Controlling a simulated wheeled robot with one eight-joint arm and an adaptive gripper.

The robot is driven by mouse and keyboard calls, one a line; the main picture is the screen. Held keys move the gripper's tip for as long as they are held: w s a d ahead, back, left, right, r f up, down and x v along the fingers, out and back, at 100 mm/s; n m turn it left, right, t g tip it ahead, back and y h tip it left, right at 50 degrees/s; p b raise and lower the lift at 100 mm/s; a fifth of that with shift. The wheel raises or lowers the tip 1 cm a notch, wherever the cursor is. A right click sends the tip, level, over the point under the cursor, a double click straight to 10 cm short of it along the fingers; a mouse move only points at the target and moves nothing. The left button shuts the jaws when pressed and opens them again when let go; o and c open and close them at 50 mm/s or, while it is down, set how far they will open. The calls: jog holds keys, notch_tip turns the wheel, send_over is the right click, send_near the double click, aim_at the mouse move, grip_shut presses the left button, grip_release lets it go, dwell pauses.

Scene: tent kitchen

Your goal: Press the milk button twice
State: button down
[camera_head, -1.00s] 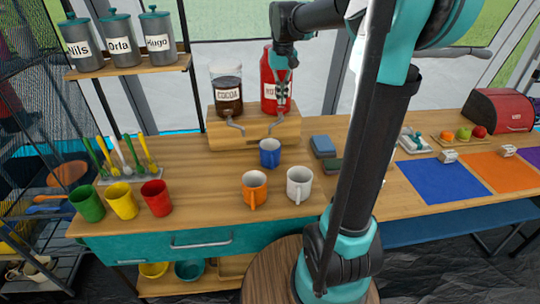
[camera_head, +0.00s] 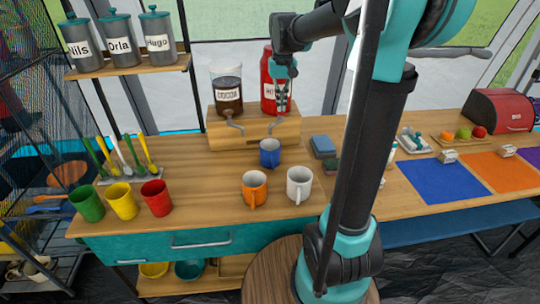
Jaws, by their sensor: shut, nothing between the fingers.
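A wooden dispenser stand (camera_head: 236,135) on the counter holds a clear jar of dark powder labelled COCOA (camera_head: 227,95) and a red container (camera_head: 268,73). The red container's label is mostly covered by my gripper; only its first letters show. A metal spout or lever sits below each container. I cannot make out a button marked milk. My gripper (camera_head: 281,110) points down in front of the red container, shut and empty. Whether its tips touch anything is too small to tell. A blue mug (camera_head: 269,153) stands in front of the stand.
An orange mug (camera_head: 254,186) and a white mug (camera_head: 299,184) stand nearer the front edge. Green, yellow and red (camera_head: 157,198) cups stand at the left, below a shelf of named canisters. My arm hides part of the counter to the right.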

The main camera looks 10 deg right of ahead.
jog(key=shift+r, duration=1.6)
jog(key=shift+f, duration=0.2)
jog(key=shift+f, duration=1.4)
jog(key=shift+r, duration=1.6)
jog(key=shift+r, duration=3)
